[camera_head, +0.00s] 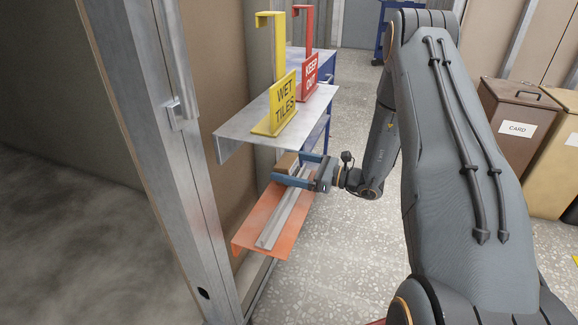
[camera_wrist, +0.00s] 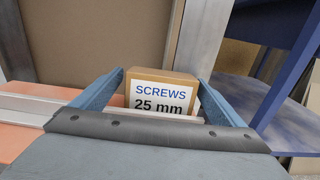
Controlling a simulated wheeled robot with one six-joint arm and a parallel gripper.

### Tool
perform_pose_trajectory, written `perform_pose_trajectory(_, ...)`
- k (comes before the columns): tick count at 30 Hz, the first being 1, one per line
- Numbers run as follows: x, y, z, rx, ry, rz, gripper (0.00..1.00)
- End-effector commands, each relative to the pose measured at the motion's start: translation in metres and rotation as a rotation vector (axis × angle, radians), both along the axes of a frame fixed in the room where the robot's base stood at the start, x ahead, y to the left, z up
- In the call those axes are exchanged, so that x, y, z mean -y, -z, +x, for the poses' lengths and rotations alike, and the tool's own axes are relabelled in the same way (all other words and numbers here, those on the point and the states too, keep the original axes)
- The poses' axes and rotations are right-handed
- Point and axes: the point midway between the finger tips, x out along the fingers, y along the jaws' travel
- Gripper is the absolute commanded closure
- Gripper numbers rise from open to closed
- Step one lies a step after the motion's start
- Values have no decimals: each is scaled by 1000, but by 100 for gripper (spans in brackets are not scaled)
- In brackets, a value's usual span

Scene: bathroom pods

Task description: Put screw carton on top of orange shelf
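The screw carton (camera_wrist: 162,91) is a small brown box with a white label reading "SCREWS 25 mm". It also shows in the head view (camera_head: 286,163), at the far end of the orange shelf (camera_head: 256,222). My gripper (camera_head: 294,167) has one blue finger on each side of the carton. In the wrist view my gripper's fingertips (camera_wrist: 160,76) appear to touch both its sides. The carton's underside is hidden, so I cannot tell whether it touches the shelf.
A grey metal rail (camera_head: 285,212) lies along the orange shelf. A grey shelf (camera_head: 238,127) above it holds a yellow "WET TILES" sign (camera_head: 282,103) and a red "KEEP OUT" sign (camera_head: 309,76). A metal post (camera_head: 185,150) stands left. Blue shelving (camera_wrist: 290,85) is right in the wrist view.

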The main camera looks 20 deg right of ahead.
Motion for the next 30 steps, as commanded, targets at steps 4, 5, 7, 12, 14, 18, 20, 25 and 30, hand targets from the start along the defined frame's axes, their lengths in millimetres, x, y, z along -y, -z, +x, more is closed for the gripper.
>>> perform_pose_trajectory(4, 0, -1, 0, 1, 0, 0, 7)
perform_pose_trajectory(5, 0, -1, 0, 1, 0, 0, 7)
perform_pose_trajectory(7, 1, -1, 0, 2, 0, 1, 7)
perform_pose_trajectory(12, 9, -2, -5, 2, 2, 1, 7)
perform_pose_trajectory(14, 17, -2, -10, 1, 4, 2, 7)
perform_pose_trajectory(18, 39, -3, -27, 2, 4, 2, 7)
perform_pose_trajectory(20, 50, -3, -34, 2, 4, 2, 7)
perform_pose_trajectory(25, 75, -3, -53, 2, 3, 1, 7)
perform_pose_trajectory(30, 92, -2, -65, 3, 2, 1, 7)
